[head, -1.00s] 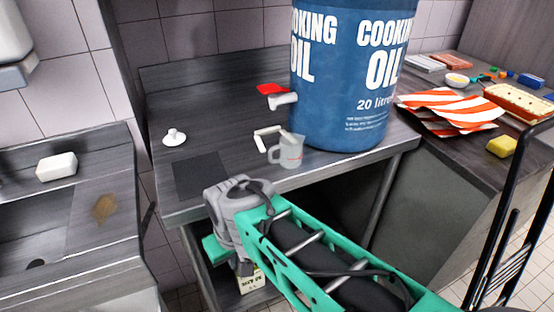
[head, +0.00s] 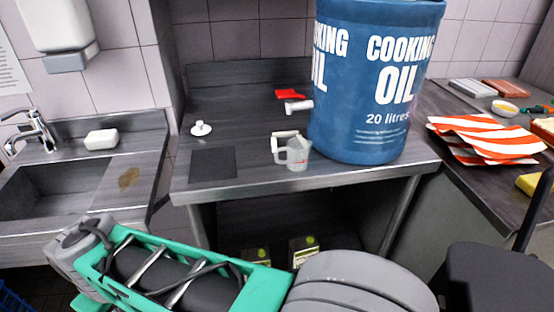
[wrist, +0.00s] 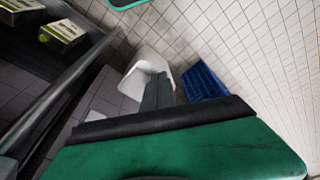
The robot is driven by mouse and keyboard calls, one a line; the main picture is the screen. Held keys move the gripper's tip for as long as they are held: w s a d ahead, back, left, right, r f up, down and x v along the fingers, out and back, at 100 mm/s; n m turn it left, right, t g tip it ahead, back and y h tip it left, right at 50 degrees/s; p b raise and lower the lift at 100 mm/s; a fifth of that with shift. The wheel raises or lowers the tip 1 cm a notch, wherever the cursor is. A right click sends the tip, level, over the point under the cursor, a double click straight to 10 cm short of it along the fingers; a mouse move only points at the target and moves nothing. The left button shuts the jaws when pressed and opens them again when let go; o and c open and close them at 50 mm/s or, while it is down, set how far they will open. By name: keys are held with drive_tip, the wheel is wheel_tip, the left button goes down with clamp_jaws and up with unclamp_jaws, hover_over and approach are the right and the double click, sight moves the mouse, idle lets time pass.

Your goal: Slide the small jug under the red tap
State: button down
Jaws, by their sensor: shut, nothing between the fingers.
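The small jug (head: 297,156) is translucent grey with red marks and stands upright on the steel counter near its front edge, its handle to the left. The red tap (head: 291,93) has a red lever and a pale spout (head: 299,106) sticking out left from the blue cooking oil drum (head: 365,95). The jug stands nearer the front than the spout, not visibly beneath it. My gripper (wrist: 157,92) is shut and empty, low in front of the counter and well away from the jug. Its fingertips are hidden in the head view.
A dark square mat (head: 213,162) and a white knobbed object (head: 200,128) are to the left. Cartons (head: 303,251) stand beneath the counter. A blue crate (wrist: 205,85) is on the floor.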

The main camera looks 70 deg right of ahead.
drive_tip(key=d+r+m+p, duration=0.35)
drive_tip(key=d+r, duration=0.45)
drive_tip(key=d, duration=0.4)
wheel_tip(320, 180, up, 17)
drive_tip(key=m+g+p, duration=0.2)
drive_tip(key=m+p, duration=0.6)
drive_tip(key=p, duration=0.3)
hover_over(301, 165)
drive_tip(key=s+a, duration=0.2)
drive_tip(key=a, duration=0.3)
drive_tip(key=d+f, duration=0.1)
drive_tip(key=f, duration=0.2)
drive_tip(key=w+f+p, duration=0.1)
drive_tip(key=f, duration=0.2)
drive_tip(key=d+f, duration=0.1)
drive_tip(key=f, duration=0.2)
drive_tip(key=shift+w+d+f+p, duration=0.15)
drive_tip(key=shift+d+f+p, duration=0.15)
drive_tip(key=shift+f+p, duration=0.1)
drive_tip(key=shift+w+d, duration=0.25)
drive_tip(key=shift+d, duration=0.15)
